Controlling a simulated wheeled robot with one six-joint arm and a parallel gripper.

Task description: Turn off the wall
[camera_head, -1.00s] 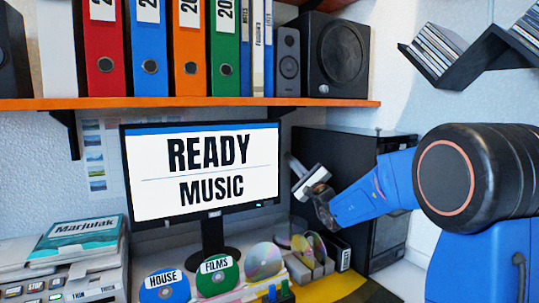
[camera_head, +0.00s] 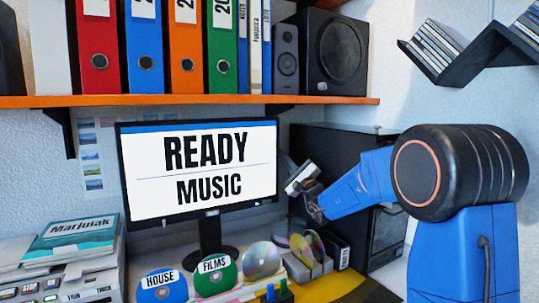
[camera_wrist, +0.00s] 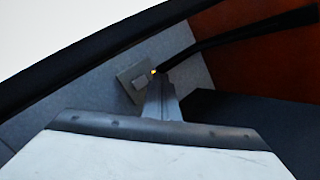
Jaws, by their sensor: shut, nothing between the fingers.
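In the wrist view a small grey switch plate (camera_wrist: 136,84) with a raised rocker sits on the grey wall behind the monitor. A small yellow-orange light glows at its right edge. My gripper (camera_wrist: 162,90) is shut and empty, and its narrow tip appears right beside that light, overlapping the plate's lower right corner. I cannot tell whether it touches. In the head view my gripper (camera_head: 290,178) reaches in at the monitor's right edge, and the switch is hidden there. The monitor (camera_head: 205,168) reads "READY MUSIC".
An orange shelf (camera_head: 190,100) with binders and speakers runs above. A black case (camera_head: 335,150) stands behind my gripper. Discs in a rack (camera_head: 310,262) and labelled discs stand below. A zigzag disc shelf (camera_head: 450,72) hangs at upper right.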

